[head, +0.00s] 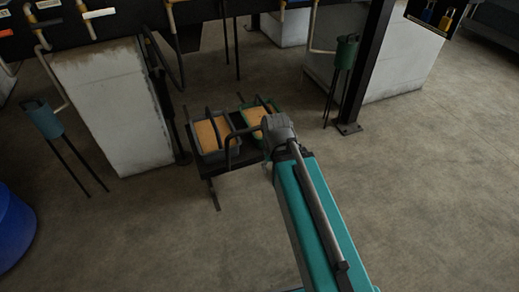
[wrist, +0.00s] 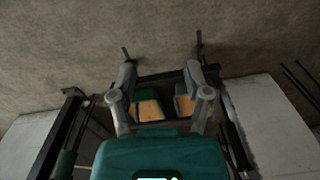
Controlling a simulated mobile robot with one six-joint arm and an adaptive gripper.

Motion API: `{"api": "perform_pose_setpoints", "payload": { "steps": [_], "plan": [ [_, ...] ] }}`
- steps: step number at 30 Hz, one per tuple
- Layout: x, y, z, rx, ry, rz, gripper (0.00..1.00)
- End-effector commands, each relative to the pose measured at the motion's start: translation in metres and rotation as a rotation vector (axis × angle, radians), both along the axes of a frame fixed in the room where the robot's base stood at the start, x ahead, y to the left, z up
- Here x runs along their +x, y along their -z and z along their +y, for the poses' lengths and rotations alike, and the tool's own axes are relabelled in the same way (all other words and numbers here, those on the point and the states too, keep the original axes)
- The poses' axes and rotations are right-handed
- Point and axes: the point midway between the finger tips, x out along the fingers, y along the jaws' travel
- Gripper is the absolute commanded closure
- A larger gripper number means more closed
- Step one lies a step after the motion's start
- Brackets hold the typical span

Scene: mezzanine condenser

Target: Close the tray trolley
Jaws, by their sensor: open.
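The tray trolley (head: 213,168) is a low dark frame on the floor, below the overhead structure. It carries a grey tray (head: 207,150) and a green tray (head: 249,107), both with tan contents. Dark looped bars rise over the trays. My gripper (head: 275,130) is at the trolley's right side in the head view and hides part of the green tray. In the wrist view my gripper (wrist: 160,73) has its fingers spread apart, with the trolley's dark edge bar (wrist: 160,78) and both trays showing between them. I cannot tell whether the fingers touch the trolley.
A pale block (head: 110,105) stands left of the trolley, and a black post (head: 367,65) stands to its right. A teal canister on thin legs (head: 346,52) is near the post, another (head: 42,120) at left. A blue drum (head: 12,228) is at far left. The front floor is clear.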

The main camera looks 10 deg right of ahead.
Motion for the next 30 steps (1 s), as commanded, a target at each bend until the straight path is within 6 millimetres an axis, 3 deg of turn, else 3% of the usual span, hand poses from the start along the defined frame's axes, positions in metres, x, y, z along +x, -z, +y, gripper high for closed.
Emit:
{"api": "perform_pose_setpoints", "payload": {
  "steps": [1, 8, 20, 30],
  "plan": [
    [0.002, 0.004, 0.0, 0.008, 0.005, -0.007, 0.58],
    [0.021, 0.027, 0.003, 0.096, 0.059, -0.082, 1.0],
    [0.087, 0.075, 0.001, 0.4, 0.294, -0.34, 1.0],
    [0.141, 0.096, -0.028, 0.663, 0.557, -0.565, 1.0]
  ]
}}
